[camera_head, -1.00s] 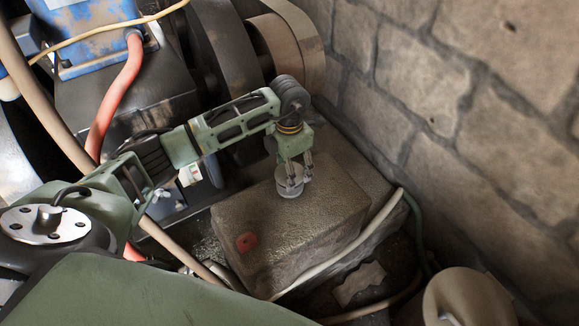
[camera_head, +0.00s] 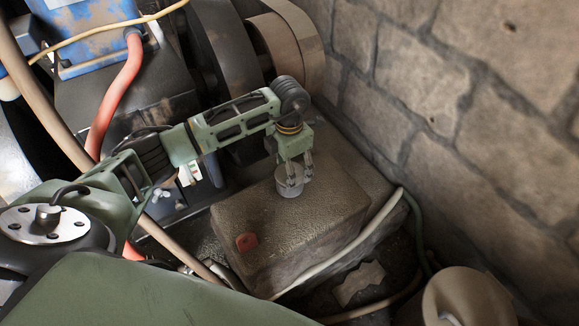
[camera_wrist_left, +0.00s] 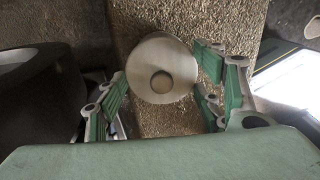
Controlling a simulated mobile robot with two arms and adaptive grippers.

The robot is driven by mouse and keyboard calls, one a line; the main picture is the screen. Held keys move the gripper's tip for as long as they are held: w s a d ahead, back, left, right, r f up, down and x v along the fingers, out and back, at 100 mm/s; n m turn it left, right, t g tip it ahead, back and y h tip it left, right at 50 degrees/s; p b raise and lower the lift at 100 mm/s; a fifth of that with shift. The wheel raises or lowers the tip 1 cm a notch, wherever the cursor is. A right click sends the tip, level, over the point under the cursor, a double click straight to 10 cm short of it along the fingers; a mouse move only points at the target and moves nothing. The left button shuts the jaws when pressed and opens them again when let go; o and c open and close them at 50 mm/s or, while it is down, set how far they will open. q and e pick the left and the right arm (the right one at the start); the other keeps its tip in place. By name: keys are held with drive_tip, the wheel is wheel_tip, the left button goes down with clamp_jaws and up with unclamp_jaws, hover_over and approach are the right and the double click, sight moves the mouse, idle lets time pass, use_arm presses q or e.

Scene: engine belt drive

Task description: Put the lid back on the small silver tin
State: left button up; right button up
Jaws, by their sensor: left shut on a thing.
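The small silver tin (camera_head: 290,188) stands upright on a stone block. My left gripper (camera_head: 299,179) reaches down over it from above, fingertips at its upper part. In the left wrist view a pale round lid (camera_wrist_left: 150,60) with a small raised round knob in its centre lies between the gripper's fingers (camera_wrist_left: 163,85), covering the tin beneath. The gripper is shut on the lid. Whether the lid is fully seated on the tin's rim cannot be told. My right gripper is not in view.
A stone wall (camera_head: 460,110) rises on the right. Pale hose (camera_head: 345,253) runs along the block's right side. Engine parts with belt wheels (camera_head: 285,50) and a red hose (camera_head: 118,90) crowd the left.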

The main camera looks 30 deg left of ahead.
use_arm(q)
drive_tip(key=shift+f, duration=0.1)
idle(0.7)
drive_tip(key=o, duration=1)
drive_tip(key=o, duration=0.4)
